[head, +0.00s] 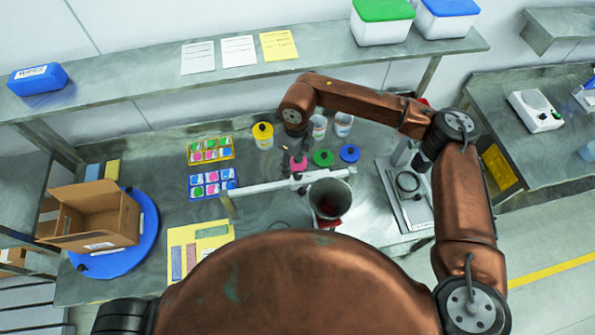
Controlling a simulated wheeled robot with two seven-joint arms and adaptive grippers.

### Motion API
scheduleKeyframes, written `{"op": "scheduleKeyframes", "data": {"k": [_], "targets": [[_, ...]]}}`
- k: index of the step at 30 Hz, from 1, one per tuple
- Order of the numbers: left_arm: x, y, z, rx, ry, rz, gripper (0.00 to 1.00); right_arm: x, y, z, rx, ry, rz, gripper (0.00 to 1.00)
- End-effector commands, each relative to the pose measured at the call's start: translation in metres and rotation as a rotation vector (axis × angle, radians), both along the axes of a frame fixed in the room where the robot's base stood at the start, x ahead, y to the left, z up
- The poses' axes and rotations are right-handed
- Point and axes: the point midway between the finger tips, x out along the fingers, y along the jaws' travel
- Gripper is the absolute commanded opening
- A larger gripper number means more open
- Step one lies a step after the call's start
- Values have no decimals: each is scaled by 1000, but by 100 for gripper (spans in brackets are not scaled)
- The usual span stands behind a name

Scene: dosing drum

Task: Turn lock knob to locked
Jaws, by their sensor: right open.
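A grey drum (341,197) with a dark open mouth stands on the workbench at the centre of the head view, with red showing on it. A pale horizontal bar (265,187) runs beside its top. A small dark piece sits on the bar near the drum; I cannot tell whether it is the lock knob or how it is turned. My right gripper (297,148) points down just above the bar, behind and left of the drum. It is open, with no object visible in it, and its fingertips are small and hard to make out. My left gripper is out of view.
Pink, green (323,158) and blue (349,153) lids lie behind the bar. A yellow-lidded jar (263,136) and cups stand farther back. Coloured trays (212,184) lie left. A cardboard box (95,215) sits on a blue turntable (147,243). A scale (408,205) stands right.

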Motion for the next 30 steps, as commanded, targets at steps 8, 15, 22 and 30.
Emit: {"op": "scheduleKeyframes", "data": {"k": [8, 15, 22, 30], "targets": [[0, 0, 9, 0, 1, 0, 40, 9, -16, -17, -63, -22, -8, 42], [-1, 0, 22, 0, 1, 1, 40, 9, -15, -54, -59, -22, -8, 42], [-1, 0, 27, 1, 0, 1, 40, 9, -15, -73, -59, -23, -6, 42], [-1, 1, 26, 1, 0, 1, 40, 9, -15, -75, -58, -24, -6, 42]]}}
